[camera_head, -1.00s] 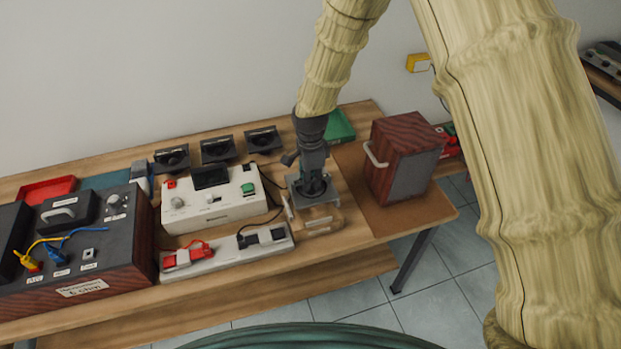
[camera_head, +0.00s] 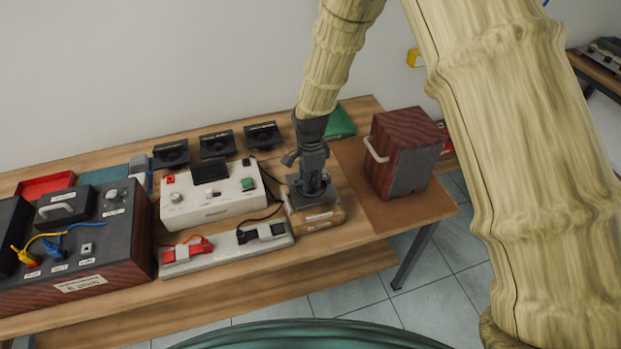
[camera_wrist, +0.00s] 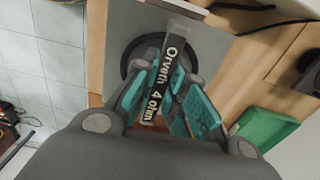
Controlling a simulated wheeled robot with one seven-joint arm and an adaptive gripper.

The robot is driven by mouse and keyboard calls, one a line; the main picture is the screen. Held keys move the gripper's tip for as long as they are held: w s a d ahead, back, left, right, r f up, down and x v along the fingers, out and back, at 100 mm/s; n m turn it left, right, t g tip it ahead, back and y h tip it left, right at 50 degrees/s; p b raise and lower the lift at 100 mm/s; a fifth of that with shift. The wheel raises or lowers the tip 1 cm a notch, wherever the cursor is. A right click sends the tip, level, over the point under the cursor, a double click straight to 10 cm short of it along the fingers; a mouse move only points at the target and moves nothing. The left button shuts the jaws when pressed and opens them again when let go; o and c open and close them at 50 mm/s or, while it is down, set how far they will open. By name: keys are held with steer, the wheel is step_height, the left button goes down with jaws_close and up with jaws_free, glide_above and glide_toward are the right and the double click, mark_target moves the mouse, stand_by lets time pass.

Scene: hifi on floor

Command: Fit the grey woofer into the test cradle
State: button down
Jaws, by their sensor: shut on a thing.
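The grey woofer (camera_head: 325,197) is a square grey plate with a dark round ring. My gripper (camera_head: 311,188) is shut on it from above. In the wrist view the woofer (camera_wrist: 218,48) lies below my gripper (camera_wrist: 165,85), with a bar labelled "4 ohm" between the teal fingers. The test cradle (camera_head: 322,220) is a light wooden block near the bench's front edge. The woofer is over the cradle's top, close to it or touching. My gripper and the plate hide the cradle's opening, so I cannot tell whether the woofer is seated.
A red-brown speaker box (camera_head: 402,150) with a handle stands close on the right. A white tester (camera_head: 210,200) and a clip strip (camera_head: 225,248) are on the left. Three black drivers (camera_head: 216,144) stand behind. A green box (camera_head: 340,121) lies at the back.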

steer(key=shift+f+b, duration=1.2)
steer(key=shift+f, duration=1.4)
steer(key=c, duration=1.4)
jaws_free()
step_height(320, 180, up, 12)
step_height(320, 180, up, 8)
steer(key=p, duration=0.6)
glide_above(311, 191)
steer(key=w, duration=0.1)
steer(key=shift+w, duration=0.15)
